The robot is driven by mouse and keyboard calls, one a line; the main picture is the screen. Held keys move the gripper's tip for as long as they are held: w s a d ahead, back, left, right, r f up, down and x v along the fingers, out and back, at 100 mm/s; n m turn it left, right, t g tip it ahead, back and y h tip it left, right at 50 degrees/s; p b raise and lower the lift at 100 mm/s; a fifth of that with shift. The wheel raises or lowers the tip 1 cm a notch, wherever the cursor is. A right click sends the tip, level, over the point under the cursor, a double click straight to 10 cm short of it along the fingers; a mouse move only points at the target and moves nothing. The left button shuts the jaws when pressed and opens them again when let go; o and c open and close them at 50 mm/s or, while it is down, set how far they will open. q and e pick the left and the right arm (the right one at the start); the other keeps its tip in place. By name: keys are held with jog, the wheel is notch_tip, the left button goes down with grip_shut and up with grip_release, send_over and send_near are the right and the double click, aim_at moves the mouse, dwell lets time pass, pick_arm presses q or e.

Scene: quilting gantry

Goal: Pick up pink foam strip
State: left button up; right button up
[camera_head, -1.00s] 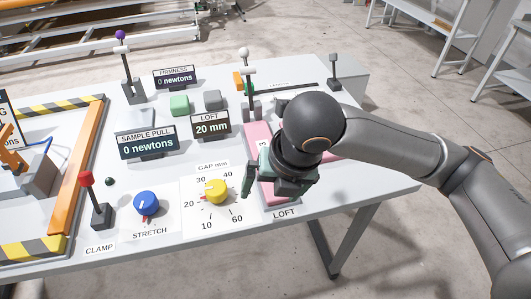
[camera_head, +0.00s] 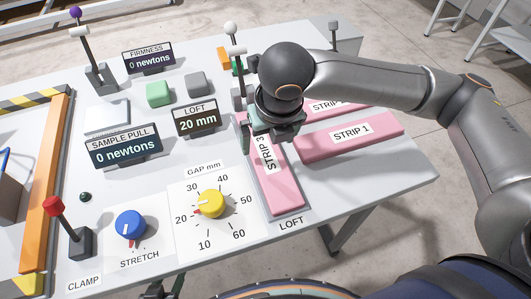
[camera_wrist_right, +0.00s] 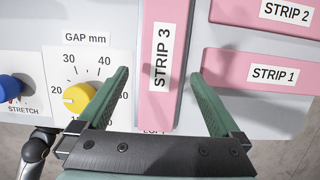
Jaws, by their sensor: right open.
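Pink foam strip 3 (camera_head: 285,190) lies lengthwise at the LOFT station, its near end bare and its far end partly hidden by my right gripper. Strip 1 (camera_head: 385,128) and strip 2 (camera_head: 345,104) lie to its right on the table. My right gripper (camera_head: 265,132) is open and empty over the far part of strip 3. In the right wrist view its green fingers (camera_wrist_right: 160,78) stand either side of strip 3 (camera_wrist_right: 162,45), with gaps between. A small dark green part at the bottom edge of the head view may be my left gripper; its jaws cannot be made out.
Left of strip 3 are the yellow gap dial (camera_head: 210,203), blue stretch knob (camera_head: 130,224) and red-topped clamp lever (camera_head: 67,228). The LOFT display (camera_head: 197,118) and levers stand behind. The table's front right corner is clear.

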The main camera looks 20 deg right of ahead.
aim_at(266, 152)
jog(key=shift+b+x, duration=0.35)
jog(key=shift+x, duration=2.8)
jog(key=shift+w+d, duration=0.15)
jog(key=shift+c, duration=0.4)
jog(key=shift+r, duration=0.1)
jog(key=c, duration=1.1)
jog(key=shift+r, duration=0.1)
